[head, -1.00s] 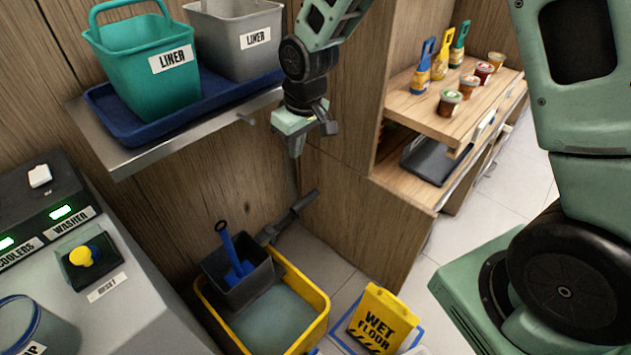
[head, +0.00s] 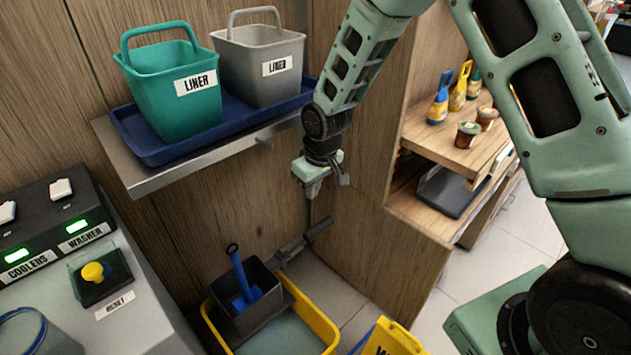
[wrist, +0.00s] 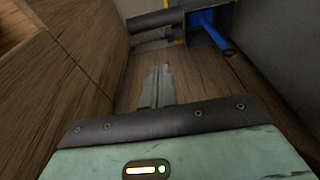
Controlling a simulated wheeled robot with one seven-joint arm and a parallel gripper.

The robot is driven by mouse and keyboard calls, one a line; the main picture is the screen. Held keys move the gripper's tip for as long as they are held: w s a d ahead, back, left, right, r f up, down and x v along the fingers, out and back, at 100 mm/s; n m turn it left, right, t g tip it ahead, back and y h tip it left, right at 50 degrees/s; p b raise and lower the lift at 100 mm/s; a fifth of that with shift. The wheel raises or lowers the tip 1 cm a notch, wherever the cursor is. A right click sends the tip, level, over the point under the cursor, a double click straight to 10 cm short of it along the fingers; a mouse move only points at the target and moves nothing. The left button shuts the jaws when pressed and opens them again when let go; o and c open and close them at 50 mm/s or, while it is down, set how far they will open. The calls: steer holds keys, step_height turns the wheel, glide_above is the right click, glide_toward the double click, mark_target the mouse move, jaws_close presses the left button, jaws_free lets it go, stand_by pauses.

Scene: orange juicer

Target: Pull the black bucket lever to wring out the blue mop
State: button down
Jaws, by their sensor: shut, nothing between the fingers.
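The yellow mop bucket (head: 322,325) stands on the floor at the bottom middle of the head view. A black wringer box (head: 262,275) sits on it, with the blue mop (head: 240,275) upright inside. The black lever (head: 306,242) sticks out from the wringer up and to the right, and its dark bar also shows at the top of the wrist view (wrist: 155,20). The mop handle's blue end shows in the wrist view (wrist: 226,46). My gripper (head: 313,190) points down above the lever, apart from it, with its fingers shut and empty.
A metal shelf (head: 145,185) above the bucket holds a blue tray (head: 160,155) with teal and grey liner buckets. A wooden cabinet (head: 370,235) stands close on the right. A yellow wet-floor sign (head: 392,340) is on the floor. A grey control console (head: 130,320) is at left.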

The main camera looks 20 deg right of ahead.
steer(key=f, duration=0.6)
steer(key=shift+s+d+f, duration=0.15)
steer(key=shift+s+f, duration=0.2)
steer(key=shift+f, duration=0.05)
steer(key=shift+s+d+f, duration=0.1)
steer(key=shift+s+f, duration=0.15)
steer(key=shift+f, duration=0.2)
